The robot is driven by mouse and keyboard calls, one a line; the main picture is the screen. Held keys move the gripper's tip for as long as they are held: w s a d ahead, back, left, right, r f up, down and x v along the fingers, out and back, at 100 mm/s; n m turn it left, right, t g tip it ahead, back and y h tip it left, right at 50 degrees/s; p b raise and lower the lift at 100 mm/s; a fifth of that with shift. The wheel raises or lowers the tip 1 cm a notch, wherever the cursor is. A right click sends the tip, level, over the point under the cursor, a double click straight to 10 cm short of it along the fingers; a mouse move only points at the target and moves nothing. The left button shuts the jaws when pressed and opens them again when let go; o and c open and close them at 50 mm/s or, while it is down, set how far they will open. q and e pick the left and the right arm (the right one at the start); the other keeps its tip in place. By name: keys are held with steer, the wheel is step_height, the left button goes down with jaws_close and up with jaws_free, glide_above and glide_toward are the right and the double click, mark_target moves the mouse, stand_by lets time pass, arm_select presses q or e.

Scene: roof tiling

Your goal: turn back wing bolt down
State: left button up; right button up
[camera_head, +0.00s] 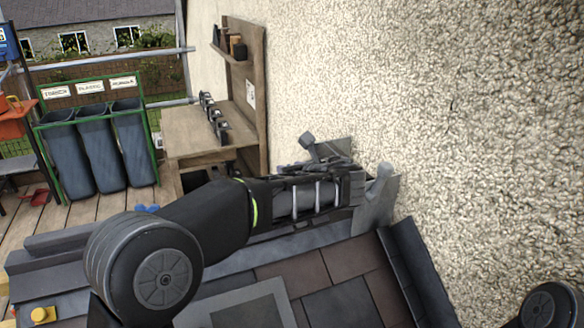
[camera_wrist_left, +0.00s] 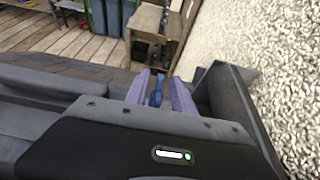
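In the left wrist view, my left gripper (camera_wrist_left: 162,84) has two purple fingers standing apart. A blue wing bolt (camera_wrist_left: 155,95) shows between them, with a visible gap on its right side. Whether either finger touches it is unclear. In the head view, my left arm reaches across to the wall side, and its own links mostly hide the fingers and this bolt. Another small blue piece (camera_head: 147,208), perhaps the other wing bolt, shows just beyond my arm at the left. My right gripper is out of view.
Roof tiles (camera_head: 335,285) lie below my arm. A pebbled wall (camera_head: 480,110) rises close on the right. A grey upright bracket (camera_head: 378,200) stands near the wall. Beyond are a wooden bench (camera_head: 195,135) and a green rack of bins (camera_head: 95,150). A yellow knob (camera_head: 42,314) is at lower left.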

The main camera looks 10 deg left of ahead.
arm_select(q)
steer(key=shift+c, duration=0.4)
jaws_close()
